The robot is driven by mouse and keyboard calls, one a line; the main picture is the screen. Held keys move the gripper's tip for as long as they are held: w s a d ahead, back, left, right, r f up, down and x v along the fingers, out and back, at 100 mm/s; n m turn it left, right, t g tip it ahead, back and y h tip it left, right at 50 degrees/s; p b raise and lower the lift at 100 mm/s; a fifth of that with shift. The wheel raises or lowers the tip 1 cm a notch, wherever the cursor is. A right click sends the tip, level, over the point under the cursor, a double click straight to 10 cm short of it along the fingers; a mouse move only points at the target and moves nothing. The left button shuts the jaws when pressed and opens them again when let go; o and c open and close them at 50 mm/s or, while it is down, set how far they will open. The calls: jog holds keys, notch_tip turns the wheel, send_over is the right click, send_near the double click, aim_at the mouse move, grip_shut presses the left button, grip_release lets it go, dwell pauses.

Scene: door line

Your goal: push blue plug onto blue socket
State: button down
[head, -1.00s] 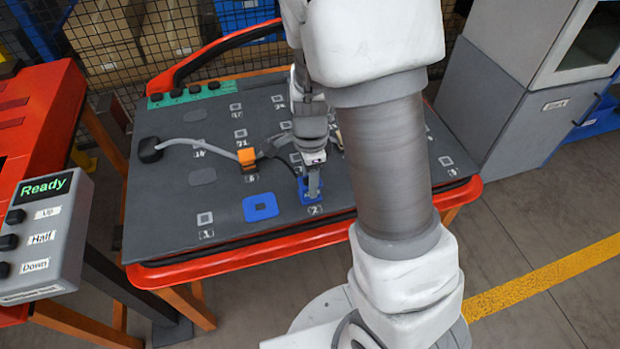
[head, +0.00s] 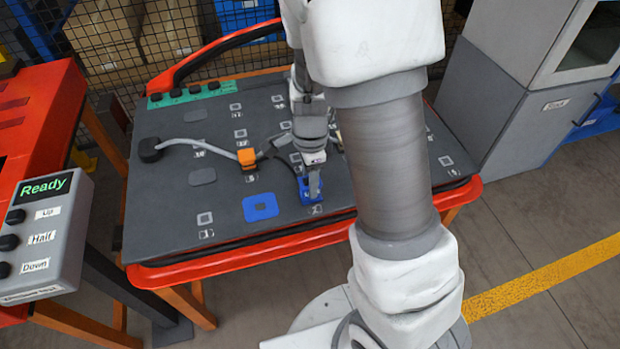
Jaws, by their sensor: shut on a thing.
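My gripper (head: 314,184) points down over the front middle of the dark board, just behind the label 2. It is shut on the blue plug (head: 306,195), a small blue block whose upper part is partly covered by the fingers. The plug is apart from this pad. Whether the plug touches the board is too small to tell.
An orange block (head: 247,159) holds a grey cable (head: 205,146) coming from a black block (head: 150,150). A dark cable runs from near the orange block towards the plug. The red-rimmed dark board (head: 160,215) has several marked squares. A button panel (head: 40,235) reads Ready.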

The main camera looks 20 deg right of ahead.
jog(key=shift+r+p, duration=0.4)
dwell(0.6)
jog(key=c, duration=1)
grip_release()
grip_shut()
notch_tip(320, 180, up, 7)
jog(key=p, duration=0.7)
jog(key=shift+a, duration=0.15)
dwell(0.4)
